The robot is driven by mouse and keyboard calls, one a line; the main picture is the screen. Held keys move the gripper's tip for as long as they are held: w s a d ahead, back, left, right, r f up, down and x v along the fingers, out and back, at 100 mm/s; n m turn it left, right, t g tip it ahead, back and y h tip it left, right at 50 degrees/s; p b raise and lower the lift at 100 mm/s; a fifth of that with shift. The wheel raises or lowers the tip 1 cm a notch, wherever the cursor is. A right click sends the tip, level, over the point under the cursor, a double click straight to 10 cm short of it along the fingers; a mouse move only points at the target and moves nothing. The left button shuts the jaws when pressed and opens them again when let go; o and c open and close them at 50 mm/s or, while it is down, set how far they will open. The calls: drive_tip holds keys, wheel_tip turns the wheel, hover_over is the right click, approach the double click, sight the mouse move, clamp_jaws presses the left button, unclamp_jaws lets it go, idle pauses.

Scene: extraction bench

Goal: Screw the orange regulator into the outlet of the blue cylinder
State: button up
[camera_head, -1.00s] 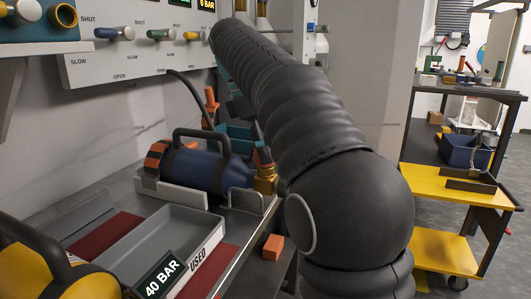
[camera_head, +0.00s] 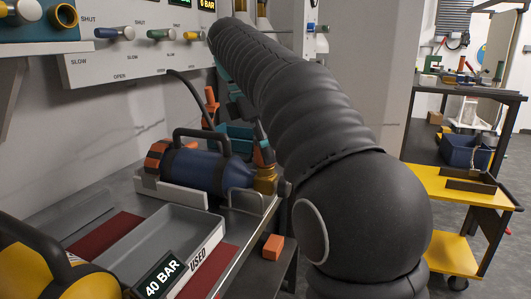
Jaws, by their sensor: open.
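The blue cylinder (camera_head: 200,166) lies on its side in a light cradle on the bench, with a black handle on top. Its brass outlet end (camera_head: 265,179) points right, close to the bench edge. A small orange part (camera_head: 263,155) shows just above the brass, partly behind my arm. Another orange part (camera_head: 210,103) stands behind the cylinder near a dark hose. I cannot tell which of these is the regulator. My gripper (camera_head: 240,108) shows only in part behind my arm, above and behind the cylinder. It is open; its fingertips are largely hidden.
A grey tray marked USED (camera_head: 139,248) lies in front of the cylinder. A yellow cylinder (camera_head: 45,265) is at lower left. A valve panel (camera_head: 140,58) hangs behind. An orange block (camera_head: 273,246) sits below the bench edge. A yellow cart (camera_head: 450,192) stands at right.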

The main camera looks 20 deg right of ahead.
drive_tip(key=n+t, duration=0.1)
drive_tip(key=n, duration=0.3)
drive_tip(key=shift+n, duration=0.4)
drive_tip(key=n, duration=0.2)
drive_tip(key=n+t, duration=0.1)
drive_tip(key=n, duration=0.1)
drive_tip(key=shift+t+y, duration=0.3)
drive_tip(key=shift+y, duration=0.1)
drive_tip(key=n, duration=0.4)
drive_tip(key=shift+t+y, duration=0.4)
drive_tip(key=n+y, duration=0.1)
drive_tip(key=n, duration=0.4)
